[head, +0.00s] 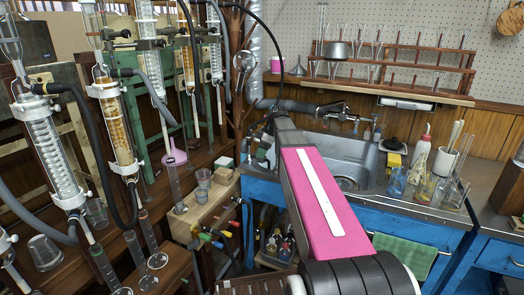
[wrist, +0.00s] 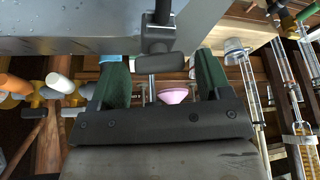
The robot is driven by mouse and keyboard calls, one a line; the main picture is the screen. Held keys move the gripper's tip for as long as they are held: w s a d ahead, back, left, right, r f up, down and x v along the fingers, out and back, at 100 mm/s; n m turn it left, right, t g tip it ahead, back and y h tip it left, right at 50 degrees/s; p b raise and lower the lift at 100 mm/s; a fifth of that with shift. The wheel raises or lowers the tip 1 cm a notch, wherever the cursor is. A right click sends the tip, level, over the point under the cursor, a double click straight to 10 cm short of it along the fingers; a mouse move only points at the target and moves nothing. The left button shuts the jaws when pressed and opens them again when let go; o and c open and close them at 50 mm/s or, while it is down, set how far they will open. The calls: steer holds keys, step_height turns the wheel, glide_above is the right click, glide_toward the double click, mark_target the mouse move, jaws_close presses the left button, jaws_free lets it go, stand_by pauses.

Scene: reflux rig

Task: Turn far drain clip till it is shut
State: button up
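In the wrist view a dark stem hangs down from a wet grey metal surface and ends in a grey crosswise bar (wrist: 158,64), which looks like the drain clip. The bar lies sideways in the picture. My gripper (wrist: 160,66) has its two green-padded fingers spread, one on each side of the bar. I cannot tell whether the clip is open or shut. In the head view my arm hides the gripper and the clip beside the sink (head: 340,150).
The wet metal surface (wrist: 70,20) is close to the fingertips. A pink funnel (wrist: 173,95) shows farther off between the fingers. Glass condensers (head: 115,130) stand at the left.

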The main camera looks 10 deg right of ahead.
steer(key=c, duration=0.7)
steer(key=shift+s+m+t, duration=0.15)
steer(key=shift+m+t, duration=0.15)
steer(key=shift+m, duration=0.6)
steer(key=shift+m+t+h, duration=0.3)
steer(key=shift+m+t, duration=0.2)
steer(key=shift+m, duration=0.9)
steer(key=o, duration=0.9)
steer(key=shift+o, duration=0.2)
steer(key=v, duration=1)
steer(key=shift+r, duration=0.4)
